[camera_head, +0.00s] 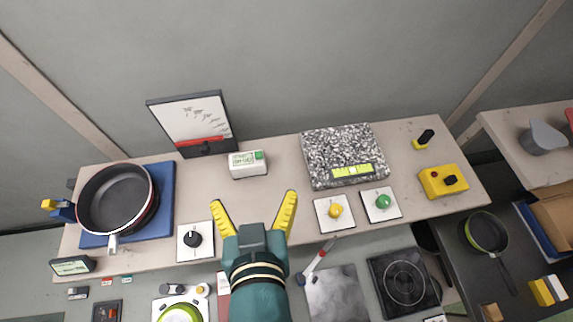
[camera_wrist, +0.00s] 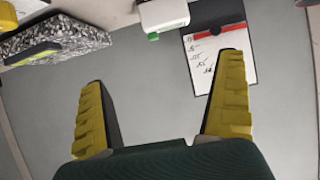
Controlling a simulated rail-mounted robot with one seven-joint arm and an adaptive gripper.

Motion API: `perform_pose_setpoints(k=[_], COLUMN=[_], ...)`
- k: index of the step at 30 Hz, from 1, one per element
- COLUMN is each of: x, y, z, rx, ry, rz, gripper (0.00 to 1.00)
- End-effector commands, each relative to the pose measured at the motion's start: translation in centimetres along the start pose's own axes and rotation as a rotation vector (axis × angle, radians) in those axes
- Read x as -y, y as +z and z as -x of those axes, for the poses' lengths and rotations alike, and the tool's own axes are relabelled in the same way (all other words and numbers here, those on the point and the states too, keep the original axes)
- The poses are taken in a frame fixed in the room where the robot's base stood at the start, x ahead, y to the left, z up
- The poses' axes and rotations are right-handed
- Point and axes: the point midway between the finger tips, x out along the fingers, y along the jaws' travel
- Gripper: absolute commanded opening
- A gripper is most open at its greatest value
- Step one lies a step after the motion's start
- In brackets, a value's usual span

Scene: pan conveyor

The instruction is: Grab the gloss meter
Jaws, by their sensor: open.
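The likely gloss meter is a small white box (camera_head: 249,171) with a greenish display and a green button, near the back middle of the table. In the wrist view, a white box with a green button (camera_wrist: 163,15) sits at the top edge, partly cut off. My gripper (camera_head: 253,199) has its yellow fingers spread wide, with nothing between them. It appears in front of the box in the head view, apart from it. In the wrist view, the gripper (camera_wrist: 165,68) has mostly grey wall beyond its fingers.
A speckled granite slab (camera_head: 340,145) with a level lies to the right. A black pan (camera_head: 115,200) rests on a blue mat at left. A knob panel (camera_head: 194,241) and two button panels (camera_head: 336,214) line the front edge.

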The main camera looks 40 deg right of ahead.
Motion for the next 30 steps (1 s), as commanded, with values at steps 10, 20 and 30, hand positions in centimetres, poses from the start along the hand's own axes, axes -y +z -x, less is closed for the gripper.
perform_pose_setpoints(k=[10, 20, 30], x=[0.5, 0.7, 0.4], y=[0.9, 1.0, 1.5], z=[-5.7, -11.4, -16.3], rx=[0.010, 0.008, 0.007], ry=[-0.010, -0.015, -0.015], rz=[0.017, 0.017, 0.017], gripper=[1.00, 1.00, 1.00])
